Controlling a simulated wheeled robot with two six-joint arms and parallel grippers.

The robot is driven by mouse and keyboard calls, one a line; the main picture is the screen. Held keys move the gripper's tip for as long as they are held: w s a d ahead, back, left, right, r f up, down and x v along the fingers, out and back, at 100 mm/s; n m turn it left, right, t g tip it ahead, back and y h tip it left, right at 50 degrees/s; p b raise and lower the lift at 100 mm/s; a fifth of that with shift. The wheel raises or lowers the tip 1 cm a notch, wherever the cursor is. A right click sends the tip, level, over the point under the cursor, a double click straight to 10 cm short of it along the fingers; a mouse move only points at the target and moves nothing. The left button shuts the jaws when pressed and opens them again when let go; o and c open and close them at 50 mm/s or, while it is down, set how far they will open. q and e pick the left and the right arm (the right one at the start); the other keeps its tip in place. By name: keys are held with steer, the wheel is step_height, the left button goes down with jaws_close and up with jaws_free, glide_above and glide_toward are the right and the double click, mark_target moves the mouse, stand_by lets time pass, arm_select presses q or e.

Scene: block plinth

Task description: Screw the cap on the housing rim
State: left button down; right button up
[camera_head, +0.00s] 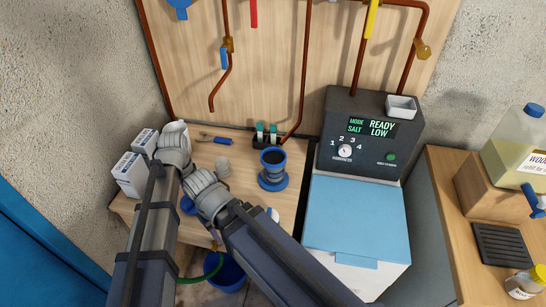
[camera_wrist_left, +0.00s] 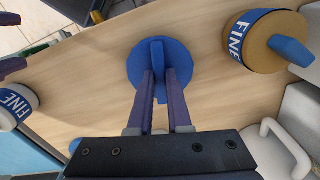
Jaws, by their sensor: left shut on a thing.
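The cap (camera_wrist_left: 135,66) is a round blue disc with a raised grip bar, over the wooden bench in the left wrist view. My left gripper (camera_wrist_left: 159,78) is shut on its bar; I cannot tell whether the cap touches the bench. In the head view the cap is a small blue patch (camera_head: 187,205) between my arms, mostly hidden. The blue housing (camera_head: 272,171) stands upright on the bench, its rim facing up around a dark opening.
A FINE cartridge with a tan top (camera_wrist_left: 250,45) stands beside the cap, and another FINE container (camera_wrist_left: 18,105) is at the left. White boxes (camera_head: 132,172), a pale cup (camera_head: 222,166) and pliers (camera_head: 215,139) are on the bench. The softener (camera_head: 355,215) stands right of the housing.

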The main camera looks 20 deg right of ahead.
arm_select(q)
steer(key=shift+r, duration=0.15)
step_height(320, 180, up, 6)
steer(key=p, duration=0.6)
